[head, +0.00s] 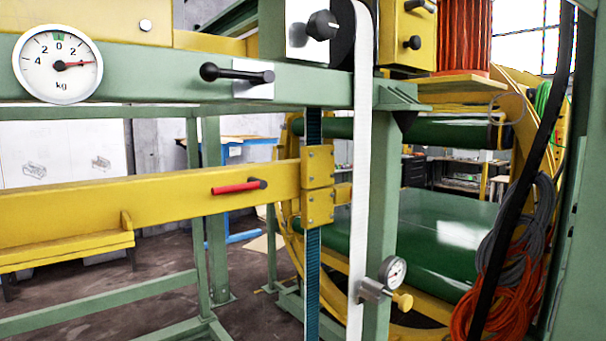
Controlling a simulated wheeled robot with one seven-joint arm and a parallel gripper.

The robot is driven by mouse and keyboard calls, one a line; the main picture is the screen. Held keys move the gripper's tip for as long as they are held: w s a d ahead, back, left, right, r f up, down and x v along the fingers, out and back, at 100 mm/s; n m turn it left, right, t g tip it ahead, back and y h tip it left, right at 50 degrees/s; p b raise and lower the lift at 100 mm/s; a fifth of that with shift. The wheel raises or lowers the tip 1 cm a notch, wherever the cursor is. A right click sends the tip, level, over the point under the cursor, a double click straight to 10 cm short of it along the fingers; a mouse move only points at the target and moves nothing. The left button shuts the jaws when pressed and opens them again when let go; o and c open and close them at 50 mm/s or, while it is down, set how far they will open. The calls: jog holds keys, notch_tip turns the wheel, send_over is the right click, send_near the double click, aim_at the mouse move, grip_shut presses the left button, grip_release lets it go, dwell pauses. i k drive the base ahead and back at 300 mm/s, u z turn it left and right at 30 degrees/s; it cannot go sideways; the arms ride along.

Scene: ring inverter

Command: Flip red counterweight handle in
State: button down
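The red counterweight handle (236,188) is a short red bar on the side of the yellow beam (120,206), left of centre in the head view. It lies nearly level, pointing left from a dark pivot (263,183) at its right end. The beam's right end meets a yellow bolted block (317,186) around a dark teal vertical strap. My gripper is not in view, and nothing touches the handle.
A black lever (236,74) sits on the green crossbar above the handle. A kg dial (58,64) is at upper left. A white vertical strap (362,170), a small gauge (393,271) and a green post stand to the right. Space before the handle looks clear.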

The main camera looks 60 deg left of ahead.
aim_at(252, 183)
jog(key=i, duration=0.35)
jog(key=u, duration=3.8)
jog(key=i, duration=0.5)
jog(key=z, duration=0.05)
